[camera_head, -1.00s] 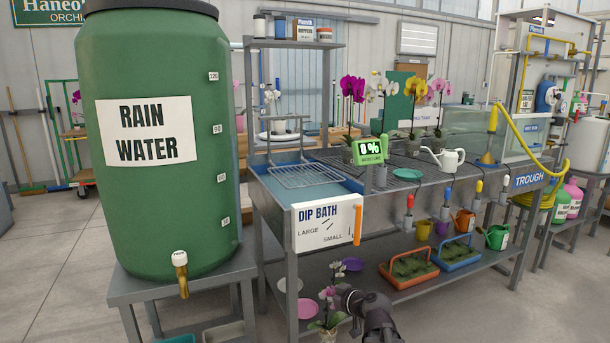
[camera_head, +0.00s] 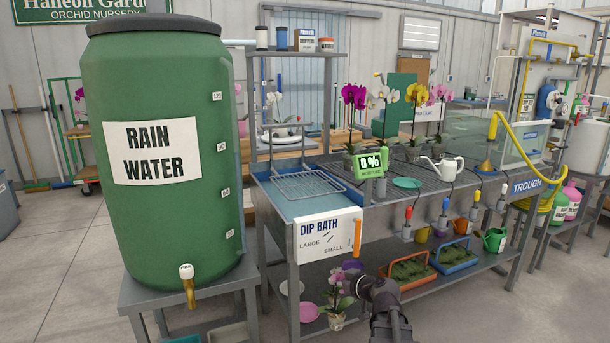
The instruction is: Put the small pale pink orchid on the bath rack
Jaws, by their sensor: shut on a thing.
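The small pale pink orchid (camera_head: 337,302) is in a small light pot at the bottom centre, in front of the bench's lower shelf. My gripper (camera_head: 350,284) is shut on it, reaching in from the right; its fingertips are partly hidden by leaves and flowers. The bath rack (camera_head: 308,185) is a wire rack over the blue dip bath (camera_head: 337,205), at the left end of the bench, above and behind the orchid. The rack looks empty.
A green rain water barrel (camera_head: 160,150) stands left of the bench. A dip bath sign (camera_head: 328,236) with an orange handle fronts the bath. A green moisture meter (camera_head: 370,164), orchids (camera_head: 354,98) and a white watering can (camera_head: 442,168) stand right of the rack.

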